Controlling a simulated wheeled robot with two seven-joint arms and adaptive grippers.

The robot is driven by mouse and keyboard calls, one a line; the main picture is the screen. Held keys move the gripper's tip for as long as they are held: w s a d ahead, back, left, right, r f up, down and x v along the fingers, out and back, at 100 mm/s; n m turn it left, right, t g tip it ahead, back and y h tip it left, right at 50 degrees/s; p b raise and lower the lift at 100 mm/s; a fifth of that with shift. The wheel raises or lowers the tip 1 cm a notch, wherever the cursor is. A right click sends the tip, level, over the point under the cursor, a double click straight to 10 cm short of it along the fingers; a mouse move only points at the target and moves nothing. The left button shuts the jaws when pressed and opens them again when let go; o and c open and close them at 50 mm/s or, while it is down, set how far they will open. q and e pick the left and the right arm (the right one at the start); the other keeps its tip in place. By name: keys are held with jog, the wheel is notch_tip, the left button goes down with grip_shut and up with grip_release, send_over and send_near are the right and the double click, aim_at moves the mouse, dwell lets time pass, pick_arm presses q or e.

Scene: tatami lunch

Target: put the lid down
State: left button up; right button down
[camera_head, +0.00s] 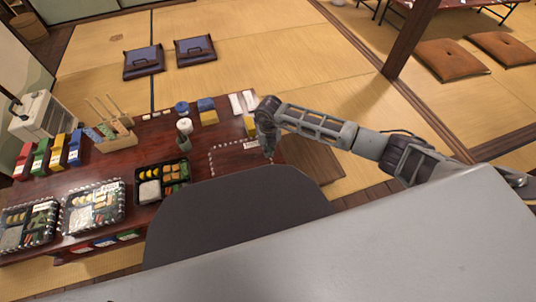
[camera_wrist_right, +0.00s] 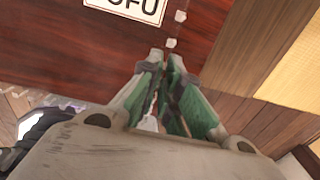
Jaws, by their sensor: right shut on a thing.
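My right gripper (camera_head: 269,157) is low over the right end of the dark red table, beside a rectangle of white dashes (camera_head: 211,160). In the right wrist view its green-padded fingers (camera_wrist_right: 165,60) are close together. What they grip is hard to make out. A clear, crimped edge, likely of the clear lid (camera_wrist_right: 62,103), shows left of the fingers; the rest of it is hidden or too transparent to see. Whether it touches the table, I cannot tell. An uncovered black lunch box (camera_head: 163,199) stands left of the dashed rectangle. My left gripper is out of view.
Two lunch boxes under clear lids (camera_head: 93,207) (camera_head: 28,226) stand at the table's left end. Bottles (camera_head: 185,127), coloured boxes (camera_head: 57,150) and white rolled towels (camera_head: 236,104) line the far side. A label (camera_wrist_right: 128,8) lies by the dashes.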

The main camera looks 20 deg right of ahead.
notch_tip(320, 180, down, 2)
jog(key=shift+f+b, duration=0.15)
jog(key=shift+b, duration=0.3)
jog(key=shift+f, duration=0.6)
jog(key=c, duration=1.6)
grip_release()
